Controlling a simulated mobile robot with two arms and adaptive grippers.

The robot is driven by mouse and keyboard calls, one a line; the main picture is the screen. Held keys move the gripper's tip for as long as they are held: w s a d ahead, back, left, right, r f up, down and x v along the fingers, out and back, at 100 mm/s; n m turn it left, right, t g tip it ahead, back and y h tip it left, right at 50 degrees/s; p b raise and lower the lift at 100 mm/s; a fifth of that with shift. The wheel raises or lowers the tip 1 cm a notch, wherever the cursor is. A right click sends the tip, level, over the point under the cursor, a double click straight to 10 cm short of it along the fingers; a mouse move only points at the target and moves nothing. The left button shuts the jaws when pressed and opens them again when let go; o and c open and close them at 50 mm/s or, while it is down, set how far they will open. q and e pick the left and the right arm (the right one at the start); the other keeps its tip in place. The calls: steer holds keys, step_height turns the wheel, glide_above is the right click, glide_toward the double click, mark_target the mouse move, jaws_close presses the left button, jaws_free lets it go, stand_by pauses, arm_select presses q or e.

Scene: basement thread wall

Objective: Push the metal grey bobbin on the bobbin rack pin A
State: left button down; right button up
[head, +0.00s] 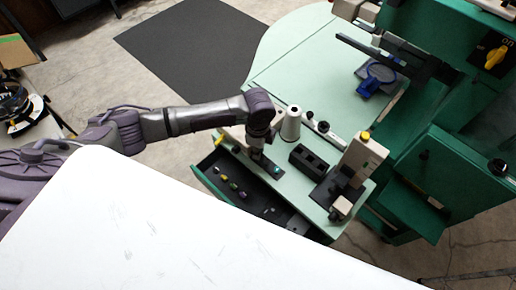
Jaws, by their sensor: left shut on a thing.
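My left gripper (257,154) reaches in from the left and points down over the near left part of the pale green table (325,129). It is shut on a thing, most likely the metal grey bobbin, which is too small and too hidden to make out. A small dark plate (270,168) with a teal spot lies right under and beside the fingertips. It may be the bobbin rack; I cannot make out its pins or which one is A. I cannot tell whether the gripper touches the plate. My right gripper is out of view.
A white cone (291,124) stands close right of the gripper. A black box with compartments (308,162) and a beige machine (360,159) stand further right. An open drawer (224,178) with several small coloured items juts out below. A large green machine (440,80) fills the right.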

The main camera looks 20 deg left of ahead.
arm_select(q)
steer(key=shift+f, duration=0.25)
steer(key=c, duration=1)
jaws_free()
step_height(320, 180, up, 12)
steer(key=shift+d+r, duration=0.1)
